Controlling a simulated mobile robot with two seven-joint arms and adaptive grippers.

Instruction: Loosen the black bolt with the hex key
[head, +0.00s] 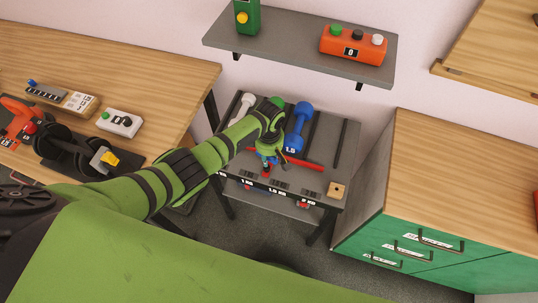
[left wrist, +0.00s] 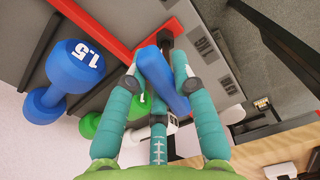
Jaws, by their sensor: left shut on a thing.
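My left gripper (head: 268,160) reaches down over the grey rack. In the left wrist view its teal fingers (left wrist: 157,75) are shut around a long blue piece (left wrist: 165,85). I cannot tell whether this is the hex key. A dark end (left wrist: 167,40) shows just beyond it. A small wooden block (head: 337,189) with a dark spot on top sits at the rack's right front corner. The spot is too small to tell whether it is the black bolt. My right gripper is not in view.
The grey rack (head: 345,150) holds a blue dumbbell (head: 297,127) and a red bar (head: 305,163) close to my gripper. A green dumbbell (left wrist: 90,124) lies beside the fingers. A green-fronted cabinet (head: 420,243) stands right, a wooden table (head: 150,75) left, a grey shelf (head: 290,45) above.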

